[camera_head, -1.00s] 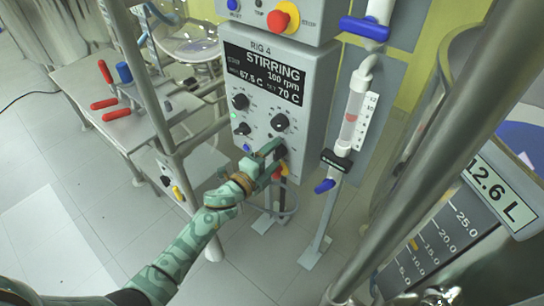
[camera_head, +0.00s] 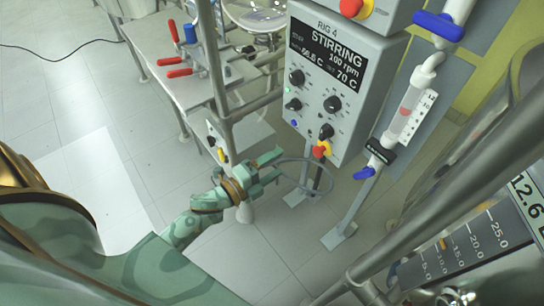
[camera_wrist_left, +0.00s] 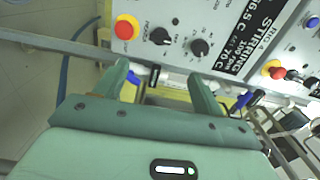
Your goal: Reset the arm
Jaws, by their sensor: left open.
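My left arm comes in from the left in the head view, green with a marbled pattern. Its gripper (camera_head: 272,167) is open and empty, apart from the control box and below and to the left of its knobs. The control box (camera_head: 340,75) carries a display reading STIRRING, 100 rpm and 70 C, with several black knobs. In the left wrist view, the open gripper fingers (camera_wrist_left: 162,85) point toward the control panel (camera_wrist_left: 180,20), with a gap between them. My right gripper is not in view.
A steel post (camera_head: 222,90) stands just left of the box. A side table (camera_head: 160,65) with red-handled tools is at the upper left. A blue-handled valve and sight tube (camera_head: 410,115) stand right of the box. A large steel vessel with a level scale (camera_head: 465,250) fills the lower right. Open floor lies left.

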